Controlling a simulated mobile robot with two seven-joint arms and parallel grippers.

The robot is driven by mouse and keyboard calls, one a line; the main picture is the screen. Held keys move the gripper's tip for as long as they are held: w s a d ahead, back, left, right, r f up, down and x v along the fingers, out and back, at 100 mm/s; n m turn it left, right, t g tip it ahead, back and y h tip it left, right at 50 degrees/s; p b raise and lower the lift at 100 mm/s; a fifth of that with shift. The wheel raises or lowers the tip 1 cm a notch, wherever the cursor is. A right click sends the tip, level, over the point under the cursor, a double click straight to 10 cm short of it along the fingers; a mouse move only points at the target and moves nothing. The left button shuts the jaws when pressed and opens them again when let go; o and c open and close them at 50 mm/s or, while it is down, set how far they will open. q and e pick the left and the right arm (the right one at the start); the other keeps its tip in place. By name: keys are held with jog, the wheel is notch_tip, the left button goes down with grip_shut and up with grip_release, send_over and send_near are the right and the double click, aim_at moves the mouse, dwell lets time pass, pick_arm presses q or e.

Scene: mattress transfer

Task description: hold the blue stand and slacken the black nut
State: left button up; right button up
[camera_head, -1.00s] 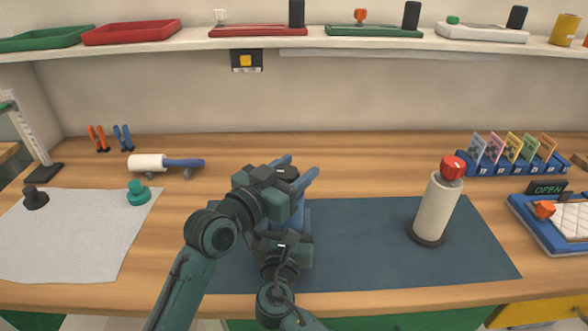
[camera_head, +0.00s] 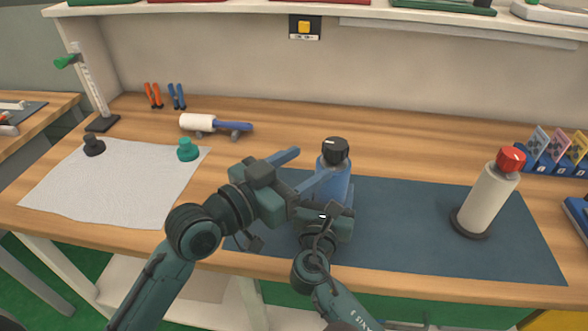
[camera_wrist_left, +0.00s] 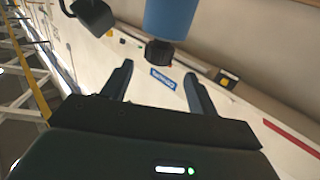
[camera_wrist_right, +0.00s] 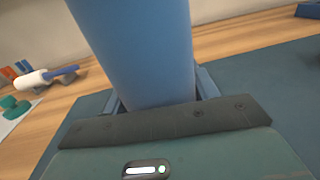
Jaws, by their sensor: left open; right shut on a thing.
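The blue stand (camera_head: 340,184) is an upright cylinder on the dark blue mat, with the black nut (camera_head: 336,150) on its top. My right gripper (camera_head: 332,208) is shut around the stand's lower body; the stand (camera_wrist_right: 135,50) fills the middle of the right wrist view between its fingers. My left gripper (camera_head: 308,172) is open and empty, left of the stand's top and apart from the nut. In the left wrist view the nut (camera_wrist_left: 159,53) and stand (camera_wrist_left: 172,18) show beyond the open fingers (camera_wrist_left: 158,85).
A cream stand with a red nut (camera_head: 487,198) stands on the right of the mat (camera_head: 420,228). A white cloth (camera_head: 115,190) with a black and a teal knob lies left. Table between is clear.

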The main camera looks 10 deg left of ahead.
aim_at(337, 140)
pick_arm(q)
jog(key=shift+v, duration=0.9)
jog(key=shift+d, duration=0.1)
jog(key=w+d+r+m+h, duration=0.1)
jog(key=d+h, duration=0.1)
jog(key=w+d+r+m+g+h, duration=0.1)
jog(key=w+d+h, duration=0.1)
jog(key=w+d+r+m+g+h, duration=0.1)
jog(key=d+r+m+h, duration=0.1)
jog(key=shift+w+d, duration=0.15)
jog(key=shift+d, duration=0.1)
jog(key=shift+w+d+m+g+h, duration=0.15)
jog(key=shift+m+g+h, duration=0.35)
jog(key=shift+g, duration=0.3)
jog(key=shift+w+a+f+m+g+h, duration=0.25)
jog(key=shift+m+g+h, duration=0.15)
jog(key=shift+m+g, duration=0.3)
jog(key=w+a+f+m+g+y, duration=0.1)
jog(key=w+a+f+m+g, duration=0.2)
jog(key=a+g, duration=0.55)
jog(key=shift+t, duration=0.65)
jog(key=d, duration=1)
jog(key=shift+s+d+f, duration=0.15)
jog(key=shift+d+f, duration=0.15)
jog(key=shift+f, duration=0.1)
